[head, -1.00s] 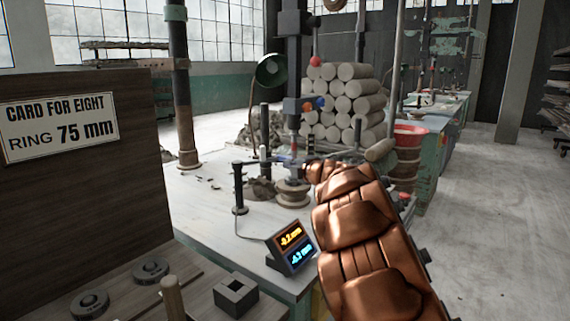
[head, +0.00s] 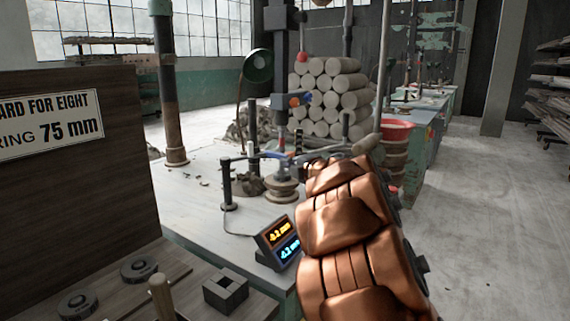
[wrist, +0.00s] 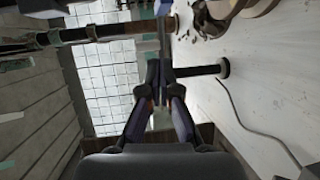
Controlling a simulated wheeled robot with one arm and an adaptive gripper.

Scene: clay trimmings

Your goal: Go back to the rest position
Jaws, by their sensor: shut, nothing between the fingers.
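My gripper (wrist: 160,75) shows in the wrist view, its two dark fingers together at the tips with nothing between them. In the head view my copper-coloured arm reaches over the bench, and its padded links hide the gripper. In the wrist view a dark post with a round base (wrist: 224,68) appears just right of the fingertips; I cannot tell whether they touch. The same kind of post (head: 228,185) stands on the pale bench (head: 200,215) in the head view. A round stacked piece (head: 282,190) sits under the vertical column at the bench's middle.
A two-line digital readout (head: 279,243) stands at the bench's front edge, close left of my arm. A wooden board with a sign (head: 48,122) rises at the left. Dark discs (head: 139,269) and a square block (head: 226,292) lie before it. Floor (head: 490,210) at right is clear.

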